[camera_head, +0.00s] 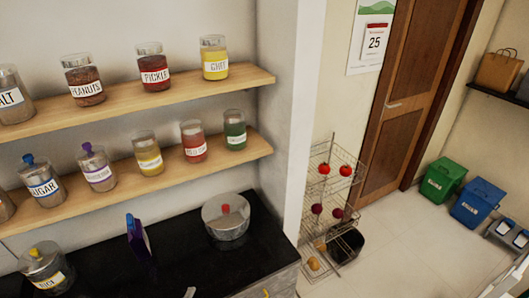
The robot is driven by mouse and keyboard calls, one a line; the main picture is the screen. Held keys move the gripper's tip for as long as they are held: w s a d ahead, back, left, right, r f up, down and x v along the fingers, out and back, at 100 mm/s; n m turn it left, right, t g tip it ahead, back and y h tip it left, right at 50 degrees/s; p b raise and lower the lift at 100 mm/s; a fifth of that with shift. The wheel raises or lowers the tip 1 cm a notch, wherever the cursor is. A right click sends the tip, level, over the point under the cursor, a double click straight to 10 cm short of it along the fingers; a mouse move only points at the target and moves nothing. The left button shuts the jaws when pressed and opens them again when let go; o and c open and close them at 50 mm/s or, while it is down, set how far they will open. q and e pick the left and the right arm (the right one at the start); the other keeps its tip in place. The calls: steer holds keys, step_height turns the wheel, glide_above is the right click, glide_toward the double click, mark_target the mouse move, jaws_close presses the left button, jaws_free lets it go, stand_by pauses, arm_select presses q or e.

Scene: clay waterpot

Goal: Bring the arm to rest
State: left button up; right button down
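Neither of my grippers can be made out in the head view. No clay waterpot can be made out either. A pale, grey-edged shape cuts into the lower right corner, and I cannot tell what it is. A small white tip shows at the bottom edge over the counter, too little of it to identify. The black countertop (180,262) runs along the lower left. On it stand a steel pot with a lid and red knob (226,220), a blue-purple packet (138,241) and a jar with a yellow knob (46,268).
Two wooden shelves, the upper (120,107) and lower (175,172), hold several labelled jars. A wire rack (333,190) with vegetables stands beyond the wall corner. A brown door (405,95), a green bin (443,178) and a blue bin (478,203) stand behind open tiled floor (400,250).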

arm_select(q)
steer(key=s+d+f+m+g+h, duration=0.2)
steer(key=s+d+f+m+g, duration=0.5)
steer(key=m, duration=0.7)
steer(key=s+a+f+m+g+y, duration=0.2)
steer(key=s+a+m+g+y, duration=0.4)
steer(key=s+m, duration=0.5)
step_height(320, 180, down, 23)
steer(key=s+n+g+h, duration=0.1)
steer(key=s+n, duration=0.1)
steer(key=s, duration=0.1)
steer(key=s+a+f+g, duration=0.1)
steer(key=s+a+f, duration=0.2)
steer(key=s+f, duration=1.1)
step_height(320, 180, down, 4)
steer(key=shift+s+r, duration=0.1)
steer(key=shift+s, duration=0.1)
arm_select(e)
steer(key=shift+s+d, duration=0.3)
steer(key=shift+d, duration=0.05)
